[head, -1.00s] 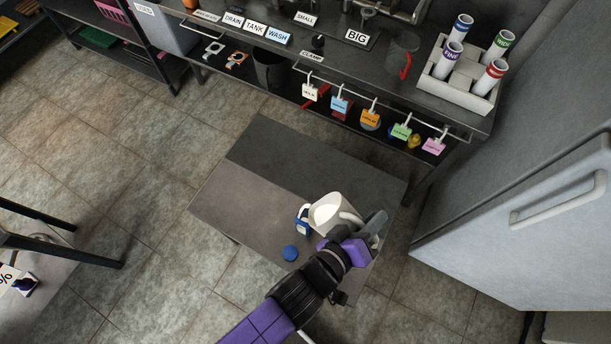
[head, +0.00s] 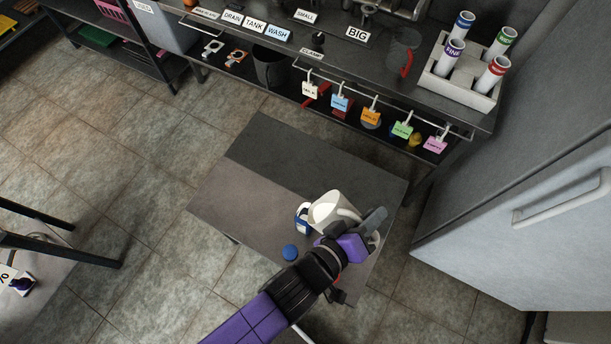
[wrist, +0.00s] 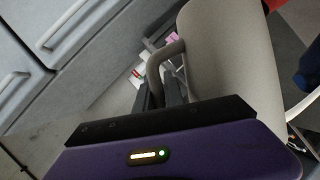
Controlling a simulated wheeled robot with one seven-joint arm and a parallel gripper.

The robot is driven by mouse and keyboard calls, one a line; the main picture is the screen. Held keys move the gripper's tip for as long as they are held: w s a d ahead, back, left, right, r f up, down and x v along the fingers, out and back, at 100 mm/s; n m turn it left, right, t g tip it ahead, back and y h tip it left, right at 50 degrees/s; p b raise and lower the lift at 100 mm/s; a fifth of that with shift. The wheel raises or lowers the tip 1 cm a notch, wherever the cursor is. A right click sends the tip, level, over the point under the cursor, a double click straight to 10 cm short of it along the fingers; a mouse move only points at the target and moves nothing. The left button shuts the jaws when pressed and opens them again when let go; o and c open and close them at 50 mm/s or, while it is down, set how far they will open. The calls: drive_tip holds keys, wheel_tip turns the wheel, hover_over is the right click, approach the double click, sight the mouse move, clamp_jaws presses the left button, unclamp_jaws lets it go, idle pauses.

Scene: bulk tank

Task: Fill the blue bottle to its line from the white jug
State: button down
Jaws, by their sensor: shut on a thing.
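The white jug (head: 325,208) is held by its handle in my gripper (head: 369,232), above the low grey table. White liquid shows in its mouth, and it leans toward the blue bottle (head: 301,222). The bottle stands on the table just left of the jug, partly hidden behind it. Its fill line and level cannot be made out. In the wrist view my gripper (wrist: 160,95) is shut on the handle, and the jug's pale side (wrist: 225,60) fills the middle right. A blue cap (head: 290,252) lies on the table.
The low table (head: 245,200) is bare on its left and far parts. Behind it is a counter with hanging coloured tags (head: 370,110) and a rack of tubes (head: 460,95). A large grey fridge (head: 540,200) stands close on the right.

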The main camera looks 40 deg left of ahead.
drive_tip(key=shift+a+r+n+h+b, duration=0.1)
drive_tip(key=shift+a+n+h+b, duration=0.3)
drive_tip(key=shift+b, duration=0.55)
idle(1.0)
